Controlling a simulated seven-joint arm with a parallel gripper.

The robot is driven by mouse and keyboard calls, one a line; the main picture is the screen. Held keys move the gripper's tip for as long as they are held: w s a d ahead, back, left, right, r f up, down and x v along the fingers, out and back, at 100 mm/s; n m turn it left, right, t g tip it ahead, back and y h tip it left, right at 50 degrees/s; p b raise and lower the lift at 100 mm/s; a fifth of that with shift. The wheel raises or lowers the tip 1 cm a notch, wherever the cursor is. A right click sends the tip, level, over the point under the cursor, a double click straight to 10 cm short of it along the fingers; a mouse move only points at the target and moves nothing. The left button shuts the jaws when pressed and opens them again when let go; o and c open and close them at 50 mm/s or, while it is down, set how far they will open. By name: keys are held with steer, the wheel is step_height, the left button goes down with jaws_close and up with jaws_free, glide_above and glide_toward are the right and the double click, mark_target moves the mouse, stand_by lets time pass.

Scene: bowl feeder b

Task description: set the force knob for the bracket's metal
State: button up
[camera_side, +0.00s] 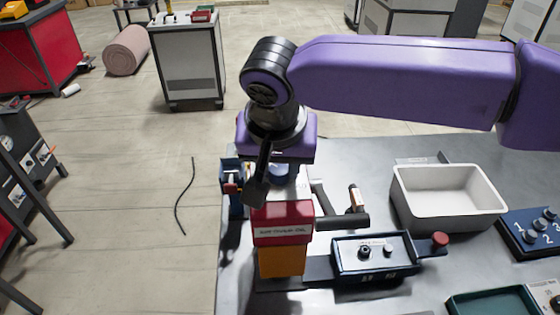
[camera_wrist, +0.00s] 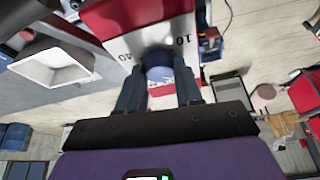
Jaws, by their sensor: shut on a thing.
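The force knob (camera_wrist: 158,66) is a blue round knob on a white dial plate (camera_wrist: 125,45) with a red border. The numbers 10 and 40 are readable on the plate. My gripper (camera_wrist: 159,85) is shut on the knob, with one dark finger on each side. In the side view the knob (camera_side: 280,171) is partly hidden under my wrist, on top of a red housing (camera_side: 283,222) with an orange lower part. The knob's pointer and exact setting cannot be made out. I cannot identify the bracket or its metal with certainty.
A white bin (camera_side: 448,197) stands on the grey table, right of the housing. A dark blue block (camera_side: 374,268) with two pegs and a red knob (camera_side: 439,240) lie in front of it. A numbered blue panel (camera_side: 535,231) and a green tray (camera_side: 492,302) are at the right.

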steer(key=m+h, duration=0.1)
steer(key=m, duration=0.2)
steer(key=shift+a+m, duration=0.15)
steer(key=shift+m, duration=0.25)
steer(key=shift+m+g+h, duration=0.6)
steer(key=shift+m, duration=1.2)
steer(key=o, duration=1)
steer(key=shift+n, duration=0.4)
